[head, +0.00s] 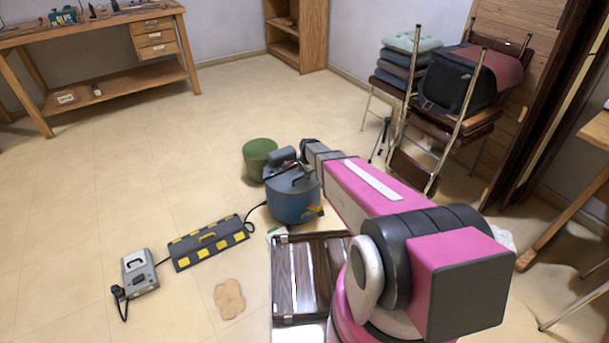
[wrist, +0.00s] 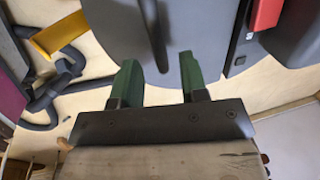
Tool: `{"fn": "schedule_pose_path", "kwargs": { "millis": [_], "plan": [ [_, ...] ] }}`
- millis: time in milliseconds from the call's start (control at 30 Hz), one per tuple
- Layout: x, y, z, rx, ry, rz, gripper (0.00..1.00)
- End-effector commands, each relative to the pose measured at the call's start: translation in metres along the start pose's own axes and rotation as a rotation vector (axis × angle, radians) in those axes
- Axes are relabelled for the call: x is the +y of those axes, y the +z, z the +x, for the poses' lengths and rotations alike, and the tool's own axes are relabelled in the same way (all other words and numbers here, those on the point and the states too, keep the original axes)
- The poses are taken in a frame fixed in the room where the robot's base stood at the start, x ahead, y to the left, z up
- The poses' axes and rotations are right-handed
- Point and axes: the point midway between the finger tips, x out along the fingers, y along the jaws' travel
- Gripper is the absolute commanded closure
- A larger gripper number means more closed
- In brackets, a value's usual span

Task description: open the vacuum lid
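The vacuum (head: 292,206) stands on the floor in the head view, a blue drum with a dark grey lid (head: 284,181) on top. The lid looks shut. The end of my arm is beside the lid's upper right, and my gripper is hard to make out there. In the wrist view my gripper (wrist: 160,72) has two green fingers apart with nothing visibly between them. A large grey surface (wrist: 200,30), apparently the vacuum, lies just beyond the fingertips. A red part (wrist: 265,14) is at its right side. I cannot tell whether the fingers touch it.
A green bucket (head: 259,157) stands behind the vacuum. Stacked chairs (head: 440,125) stand right, a workbench (head: 110,85) far left. The left floor is mostly clear.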

Motion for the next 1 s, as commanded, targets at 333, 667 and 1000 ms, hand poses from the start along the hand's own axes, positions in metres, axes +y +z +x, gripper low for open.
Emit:
{"fn": "schedule_pose_path", "kwargs": {
  "millis": [333,667,1000],
  "plan": [
    [0.0,0.0,0.018,0.0,0.0,0.0,0.6],
    [0.0,0.0,0.018,0.0,0.0,0.0,1.0],
    [-0.003,0.0,0.015,0.0,0.025,0.0,1.0]
  ]
}}
